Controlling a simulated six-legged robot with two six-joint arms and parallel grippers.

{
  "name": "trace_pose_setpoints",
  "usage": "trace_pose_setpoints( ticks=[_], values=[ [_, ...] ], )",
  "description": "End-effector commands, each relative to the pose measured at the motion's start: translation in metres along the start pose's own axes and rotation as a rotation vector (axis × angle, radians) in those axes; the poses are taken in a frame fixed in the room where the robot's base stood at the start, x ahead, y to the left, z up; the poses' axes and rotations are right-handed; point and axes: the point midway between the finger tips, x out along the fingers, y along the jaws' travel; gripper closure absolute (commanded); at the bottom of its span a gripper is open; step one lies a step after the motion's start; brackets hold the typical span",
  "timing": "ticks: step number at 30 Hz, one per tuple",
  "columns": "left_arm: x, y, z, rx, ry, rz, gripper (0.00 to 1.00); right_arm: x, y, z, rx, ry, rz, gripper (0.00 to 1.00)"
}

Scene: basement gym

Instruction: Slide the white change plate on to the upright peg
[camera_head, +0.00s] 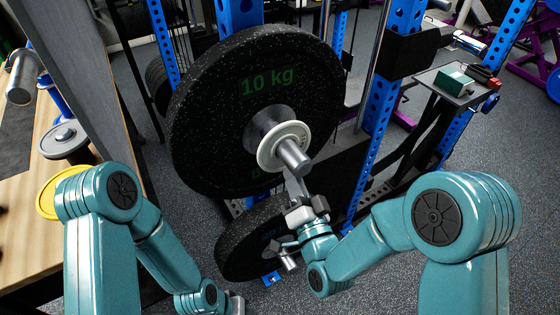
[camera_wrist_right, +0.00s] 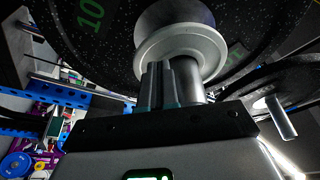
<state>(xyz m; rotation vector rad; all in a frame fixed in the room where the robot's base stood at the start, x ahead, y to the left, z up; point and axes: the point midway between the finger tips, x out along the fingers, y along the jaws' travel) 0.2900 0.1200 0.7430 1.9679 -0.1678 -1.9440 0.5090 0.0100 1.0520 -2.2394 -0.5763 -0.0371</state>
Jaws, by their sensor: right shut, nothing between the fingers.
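The white change plate (camera_head: 270,154) is a small pale disc around the metal peg (camera_head: 295,156), in front of the grey hub of a large black 10 kg plate. The peg's bare end sticks out through it towards me. In the right wrist view the white plate (camera_wrist_right: 207,49) shows above the fingers, with the peg (camera_wrist_right: 190,90) behind them. My right gripper (camera_head: 293,181) is shut and empty, its fingertips just below the peg and close to the white plate's lower rim. Contact is unclear. My left gripper (camera_head: 236,303) is low at the bottom edge, its fingers barely visible.
The black 10 kg plate (camera_head: 205,110) fills the middle, with another black plate (camera_head: 240,240) on a lower peg. Blue rack posts (camera_head: 375,120) stand behind. A wooden bench (camera_head: 25,220) at left holds a grey plate (camera_head: 64,140) and a yellow plate (camera_head: 47,199).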

Motion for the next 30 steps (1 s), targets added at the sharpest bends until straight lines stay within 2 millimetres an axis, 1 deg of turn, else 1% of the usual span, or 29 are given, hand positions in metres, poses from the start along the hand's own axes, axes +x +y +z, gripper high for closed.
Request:
trace_pose_setpoints(
  ticks=[30],
  values=[
    [0.009,-0.003,0.0,0.0,0.0,0.0,0.52,0.029,0.0,0.01,0.0,0.0,-0.001,1.0]
  ],
)
